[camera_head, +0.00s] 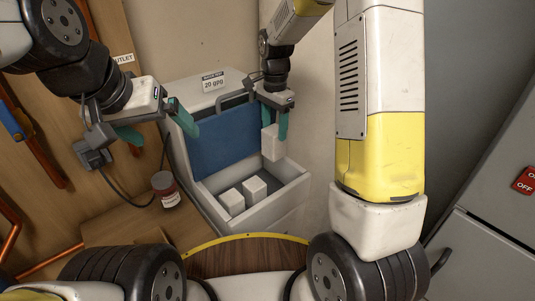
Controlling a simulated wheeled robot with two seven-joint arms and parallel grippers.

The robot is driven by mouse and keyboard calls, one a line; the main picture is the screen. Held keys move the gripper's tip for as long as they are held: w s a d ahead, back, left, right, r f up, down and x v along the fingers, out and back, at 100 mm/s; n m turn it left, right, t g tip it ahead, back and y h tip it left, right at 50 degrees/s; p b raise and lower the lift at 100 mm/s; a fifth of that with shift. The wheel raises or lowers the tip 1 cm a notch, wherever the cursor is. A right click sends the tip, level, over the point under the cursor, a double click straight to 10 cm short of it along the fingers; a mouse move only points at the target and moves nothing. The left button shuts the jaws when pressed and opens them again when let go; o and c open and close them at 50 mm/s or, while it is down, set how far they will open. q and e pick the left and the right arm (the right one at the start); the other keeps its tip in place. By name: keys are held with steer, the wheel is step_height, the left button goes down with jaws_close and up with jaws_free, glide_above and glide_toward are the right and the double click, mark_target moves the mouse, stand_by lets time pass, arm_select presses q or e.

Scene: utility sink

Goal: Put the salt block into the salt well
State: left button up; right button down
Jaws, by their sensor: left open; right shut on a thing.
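My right gripper (274,124) is shut on a white salt block (272,144) and holds it over the right part of the open salt well (290,193). The held block hangs upright, above the well's floor. Two more salt blocks, a left one (231,201) and a right one (254,188), sit inside the well. My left gripper (159,128) is open and empty, to the left of the well, near the blue panel (222,138). The gripper's fingers partly hide the panel's edges.
A grey-white cabinet with a "20 GPG" label (214,84) stands behind the well. A grey cabinet with a red switch sign (525,181) is at the far right. Orange pipes (48,262) run along the left.

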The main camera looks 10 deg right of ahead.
step_height(320, 180, down, 16)
stand_by(0.5)
steer(key=shift+f, duration=0.2)
steer(key=shift+c, duration=2.4)
jaws_free()
